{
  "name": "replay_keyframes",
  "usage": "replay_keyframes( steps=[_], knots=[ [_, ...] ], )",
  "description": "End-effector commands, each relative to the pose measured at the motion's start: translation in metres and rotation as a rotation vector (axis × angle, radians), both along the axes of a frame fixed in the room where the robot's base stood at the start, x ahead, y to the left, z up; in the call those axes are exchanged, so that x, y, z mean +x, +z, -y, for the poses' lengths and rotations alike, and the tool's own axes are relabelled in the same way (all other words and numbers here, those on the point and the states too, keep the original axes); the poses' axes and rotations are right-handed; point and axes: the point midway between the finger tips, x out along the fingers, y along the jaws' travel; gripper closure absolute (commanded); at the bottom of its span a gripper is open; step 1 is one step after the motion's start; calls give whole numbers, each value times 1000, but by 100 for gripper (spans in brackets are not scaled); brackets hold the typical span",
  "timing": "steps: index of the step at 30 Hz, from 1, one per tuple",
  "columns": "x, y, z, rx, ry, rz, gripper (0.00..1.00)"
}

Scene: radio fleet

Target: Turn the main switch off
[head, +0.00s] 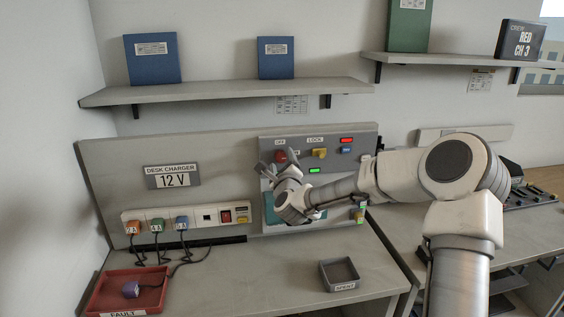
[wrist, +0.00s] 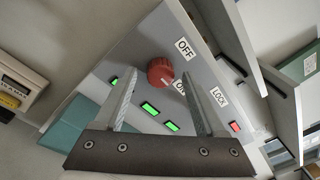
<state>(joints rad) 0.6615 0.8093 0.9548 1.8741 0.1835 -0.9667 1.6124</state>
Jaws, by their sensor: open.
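The round red main switch (wrist: 160,72) is on a grey panel (head: 268,226), with an OFF label above right of it in the wrist view and a partly hidden ON label below right. In the head view the red switch (head: 281,156) shows just behind the fingertips. My gripper (head: 278,162) is open in front of the panel. In the wrist view the two fingers of my gripper (wrist: 161,78) stand on either side of the switch, with nothing gripped. I cannot tell whether they touch it, or which way its pointer faces.
A yellow LOCK switch (head: 319,153) and red and green lights sit close right of the red switch. A charger strip (head: 196,219) with plugged cables is left. A red tray (head: 100,285) holds a purple plug; a small grey tray (head: 340,274) stands right. A shelf (head: 220,92) hangs above.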

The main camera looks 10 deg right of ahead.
Motion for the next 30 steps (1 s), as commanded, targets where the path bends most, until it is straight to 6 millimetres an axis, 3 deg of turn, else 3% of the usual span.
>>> replay_keyframes(
  steps=[5,17,30],
  knots=[
    [0,0,0,0,0,0,27],
    [0,0,0,0,-1,1,99],
    [0,-2,-1,-64,1,3,100]
  ],
)
